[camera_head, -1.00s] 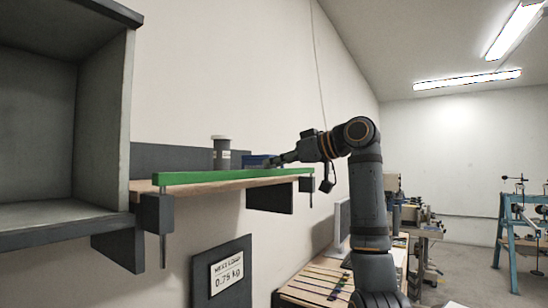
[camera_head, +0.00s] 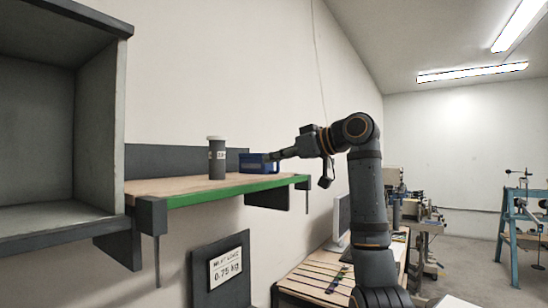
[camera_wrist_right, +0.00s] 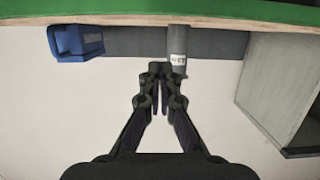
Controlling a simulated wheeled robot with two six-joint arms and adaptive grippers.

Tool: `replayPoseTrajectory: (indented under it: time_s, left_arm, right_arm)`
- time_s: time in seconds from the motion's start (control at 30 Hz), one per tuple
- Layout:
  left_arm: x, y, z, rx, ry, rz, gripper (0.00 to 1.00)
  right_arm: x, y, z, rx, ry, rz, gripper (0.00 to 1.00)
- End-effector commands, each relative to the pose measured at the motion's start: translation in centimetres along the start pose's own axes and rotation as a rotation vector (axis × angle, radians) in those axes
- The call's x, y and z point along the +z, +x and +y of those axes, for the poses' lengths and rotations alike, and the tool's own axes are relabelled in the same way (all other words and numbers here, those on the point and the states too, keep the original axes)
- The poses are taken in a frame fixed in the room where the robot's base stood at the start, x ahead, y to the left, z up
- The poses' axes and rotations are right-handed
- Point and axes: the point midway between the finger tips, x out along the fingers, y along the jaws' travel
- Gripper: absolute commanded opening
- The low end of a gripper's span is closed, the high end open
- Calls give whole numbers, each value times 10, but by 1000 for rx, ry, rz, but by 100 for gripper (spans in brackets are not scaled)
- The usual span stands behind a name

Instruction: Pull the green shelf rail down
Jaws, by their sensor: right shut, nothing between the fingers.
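The green rail (camera_head: 240,190) runs along the front edge of the wooden shelf (camera_head: 180,186). It sits low, and the shelf top shows above it. It also crosses the top of the right wrist view (camera_wrist_right: 160,11). My right gripper (camera_head: 274,156) is shut and empty, above the rail and in front of the blue bin in the head view. Its closed fingertips show in the right wrist view (camera_wrist_right: 160,68), apart from the rail there. My left gripper is not in view.
A grey canister (camera_head: 217,162) with a white lid and a blue bin (camera_head: 256,163) stand on the shelf. A grey cabinet (camera_head: 100,140) is at the left. A load sign (camera_head: 226,267) hangs below. A bench (camera_head: 312,280) is lower right.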

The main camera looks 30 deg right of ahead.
Motion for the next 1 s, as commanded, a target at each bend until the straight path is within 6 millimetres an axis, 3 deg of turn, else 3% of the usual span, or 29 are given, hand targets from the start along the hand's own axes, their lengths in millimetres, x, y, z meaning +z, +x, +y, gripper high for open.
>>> replayPoseTrajectory:
  time_s: [0.03,0.2,0.4,1.0]
  left_arm:
    - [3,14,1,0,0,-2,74]
    - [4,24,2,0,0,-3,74]
    - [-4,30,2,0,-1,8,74]
    - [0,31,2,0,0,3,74]
  right_arm:
    - [9,-11,1,4,0,4,0]
    - [7,-47,1,3,1,4,0]
    - [6,-76,1,2,1,2,0]
    - [4,-85,0,1,1,2,0]
